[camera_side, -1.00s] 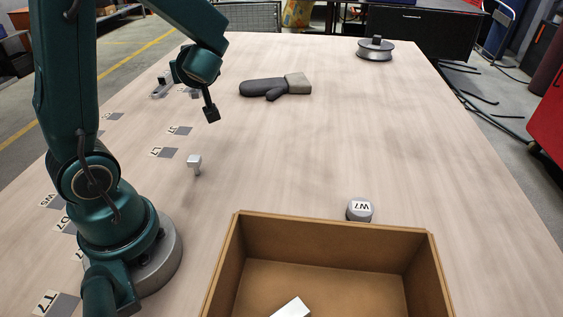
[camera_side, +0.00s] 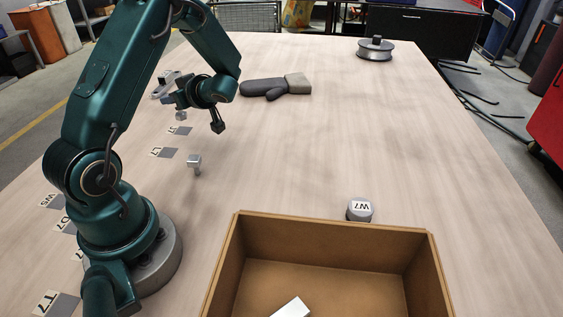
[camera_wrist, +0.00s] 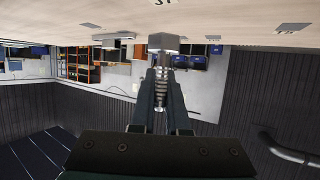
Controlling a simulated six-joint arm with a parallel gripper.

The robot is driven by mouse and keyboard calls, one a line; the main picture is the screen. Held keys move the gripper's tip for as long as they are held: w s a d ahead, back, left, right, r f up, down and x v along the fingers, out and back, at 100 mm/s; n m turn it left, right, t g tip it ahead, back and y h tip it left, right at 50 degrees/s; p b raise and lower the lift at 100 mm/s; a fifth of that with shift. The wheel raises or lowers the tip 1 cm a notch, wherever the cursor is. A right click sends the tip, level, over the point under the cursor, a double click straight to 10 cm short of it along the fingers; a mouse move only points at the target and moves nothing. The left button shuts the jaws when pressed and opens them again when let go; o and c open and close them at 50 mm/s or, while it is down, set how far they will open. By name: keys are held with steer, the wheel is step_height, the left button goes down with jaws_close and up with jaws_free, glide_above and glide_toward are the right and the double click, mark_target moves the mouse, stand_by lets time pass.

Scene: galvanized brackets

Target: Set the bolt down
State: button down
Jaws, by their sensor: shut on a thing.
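My gripper (camera_side: 178,102) is in the left part of the side view, above the far left of the table. In the wrist view my gripper (camera_wrist: 161,100) is shut around the threaded shank of a silver bolt (camera_wrist: 163,43). The bolt's broad head sticks out past the fingertips. In the side view the held bolt (camera_side: 181,116) shows as a small grey head just below the jaws; whether it touches the table is unclear. A second silver bolt-like piece (camera_side: 194,161) stands on the table nearer the camera, broad end up.
Dark squares with labels, one reading L7 (camera_side: 170,153), line the left edge. A grey metal part (camera_side: 163,86) lies behind my gripper. The middle table is clear.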

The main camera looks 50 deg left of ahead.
steer(key=w+f, duration=0.1)
steer(key=w, duration=0.1)
steer(key=w+f, duration=0.1)
steer(key=w, duration=0.1)
steer(key=shift+d+f, duration=0.3)
steer(key=shift+f, duration=1.9)
steer(key=shift+f, duration=0.15)
steer(key=c, duration=0.9)
jaws_free()
